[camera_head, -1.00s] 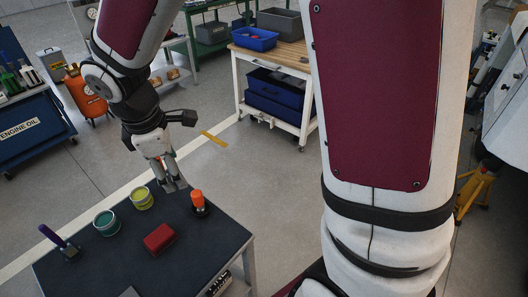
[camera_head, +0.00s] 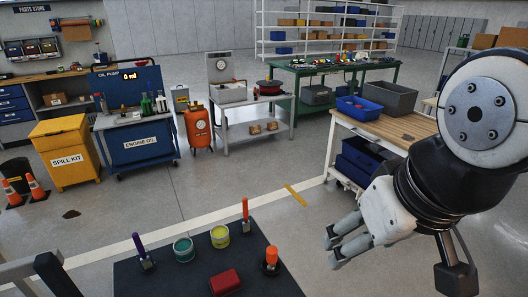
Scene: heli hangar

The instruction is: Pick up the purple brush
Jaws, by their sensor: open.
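The purple brush (camera_head: 139,245) stands at the left of the dark table (camera_head: 185,287), its handle up and leaning slightly, its lower end in a dark base. My gripper (camera_head: 333,248) is open and empty, off the table's right side in the picture and well apart from the purple brush. Its two fingers point left.
On the table stand a teal can (camera_head: 184,249), a yellow can (camera_head: 220,237), an orange-handled brush (camera_head: 245,211), another orange-handled item (camera_head: 271,256) and a red block (camera_head: 225,283). A wooden-topped workbench (camera_head: 390,128) stands behind my arm. Open floor lies beyond the table.

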